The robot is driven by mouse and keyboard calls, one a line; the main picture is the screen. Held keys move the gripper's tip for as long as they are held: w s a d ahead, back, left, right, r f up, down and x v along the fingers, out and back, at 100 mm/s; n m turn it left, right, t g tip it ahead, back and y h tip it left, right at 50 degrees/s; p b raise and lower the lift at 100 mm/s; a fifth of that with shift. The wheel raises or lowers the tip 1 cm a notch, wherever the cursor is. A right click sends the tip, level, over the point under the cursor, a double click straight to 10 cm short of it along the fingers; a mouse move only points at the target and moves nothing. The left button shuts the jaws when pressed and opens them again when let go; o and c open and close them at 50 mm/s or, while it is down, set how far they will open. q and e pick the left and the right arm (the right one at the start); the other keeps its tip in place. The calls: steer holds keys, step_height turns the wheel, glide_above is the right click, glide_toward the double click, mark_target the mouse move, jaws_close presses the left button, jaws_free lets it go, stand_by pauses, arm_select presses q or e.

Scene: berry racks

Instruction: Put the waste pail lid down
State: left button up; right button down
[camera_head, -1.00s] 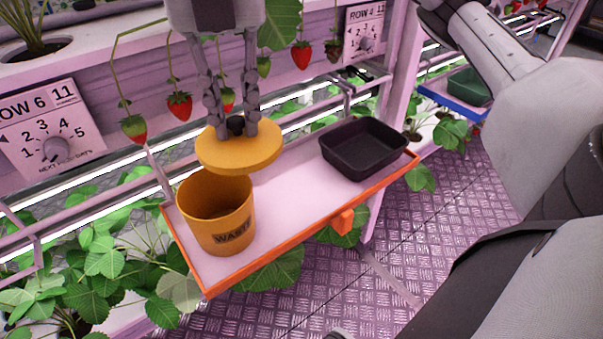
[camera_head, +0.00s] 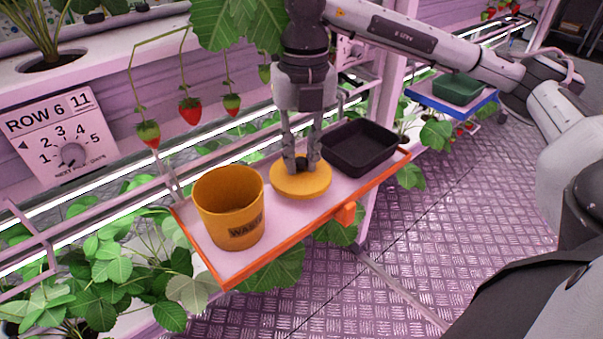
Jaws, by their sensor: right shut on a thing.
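The round yellow-orange waste pail lid (camera_head: 301,184) is flat and level between the pail and a black tray, at or just above the shelf surface; I cannot tell whether it touches. My right gripper (camera_head: 301,164) points down and is shut on the lid's dark knob, which the fingers partly hide. The orange waste pail (camera_head: 230,212), marked "WASTE", stands upright and open at the left end of the shelf. The shelf (camera_head: 285,226) is pale with an orange rim. My left gripper is not in view.
The black tray (camera_head: 360,148) stands close to the right of the lid. Strawberries (camera_head: 190,110) hang behind the shelf on the left, and leaves fill the space below. A green tray (camera_head: 460,89) sits on a blue-edged shelf farther right.

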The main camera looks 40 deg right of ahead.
mark_target(301, 166)
step_height(301, 166, down, 3)
steer(key=shift+f, duration=0.4)
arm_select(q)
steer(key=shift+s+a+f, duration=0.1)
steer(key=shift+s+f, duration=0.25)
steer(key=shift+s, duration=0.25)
arm_select(e)
steer(key=shift+f, duration=0.15)
steer(key=c, duration=1.7)
jaws_free()
steer(key=shift+o, duration=1.4)
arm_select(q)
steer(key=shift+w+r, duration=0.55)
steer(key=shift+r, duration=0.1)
